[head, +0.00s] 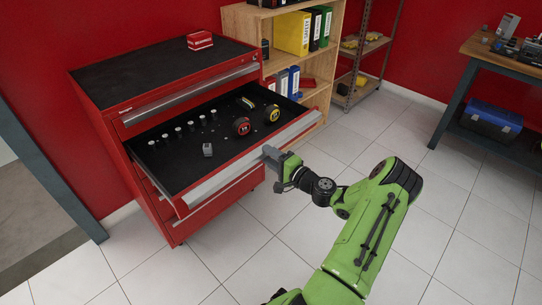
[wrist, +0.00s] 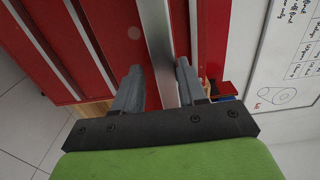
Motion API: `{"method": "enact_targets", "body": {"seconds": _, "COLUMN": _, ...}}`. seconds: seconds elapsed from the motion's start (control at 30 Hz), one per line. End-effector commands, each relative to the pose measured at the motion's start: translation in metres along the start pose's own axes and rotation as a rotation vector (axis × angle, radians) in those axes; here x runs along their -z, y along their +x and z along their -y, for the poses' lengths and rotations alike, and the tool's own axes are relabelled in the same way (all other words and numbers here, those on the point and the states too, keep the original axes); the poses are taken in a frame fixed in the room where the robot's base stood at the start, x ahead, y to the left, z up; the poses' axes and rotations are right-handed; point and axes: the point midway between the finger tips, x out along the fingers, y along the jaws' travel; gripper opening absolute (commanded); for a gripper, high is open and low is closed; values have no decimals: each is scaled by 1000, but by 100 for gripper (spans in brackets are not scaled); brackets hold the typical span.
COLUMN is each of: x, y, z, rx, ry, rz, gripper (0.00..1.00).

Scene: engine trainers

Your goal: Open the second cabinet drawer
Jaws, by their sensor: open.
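The red tool cabinet (head: 150,205) stands at the left with a dark top. Its second drawer (head: 170,160) is pulled well out, showing a black-lined inside. A long silver handle strip (head: 225,176) runs along the drawer's front. My gripper (head: 268,155) is at the right part of this front edge. In the wrist view my gripper (wrist: 160,82) is open, with one finger on each side of a silver strip (wrist: 157,45). I cannot tell whether the fingers touch it. The top drawer (head: 190,92) above is shut.
Several small sockets, two tape measures (head: 241,126) and other small items lie in the open drawer. A small red box (head: 199,40) is on the cabinet top. A wooden shelf (head: 334,60) with binders stands right behind. Tiled floor (head: 270,260) in front is clear.

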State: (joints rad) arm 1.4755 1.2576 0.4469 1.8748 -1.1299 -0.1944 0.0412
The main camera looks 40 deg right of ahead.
Motion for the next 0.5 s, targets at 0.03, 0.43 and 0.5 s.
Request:
{"method": "enact_targets", "body": {"seconds": 0.03, "x": 0, "y": 0, "z": 1, "rx": 2, "ry": 0, "rz": 0, "gripper": 47}}
{"method": "enact_targets", "body": {"seconds": 0.43, "x": 1, "y": -18, "z": 4, "rx": 5, "ry": 2, "rz": -4, "gripper": 47}}
{"method": "enact_targets", "body": {"seconds": 0.5, "x": 2, "y": -36, "z": 4, "rx": 4, "ry": 3, "rz": -6, "gripper": 47}}
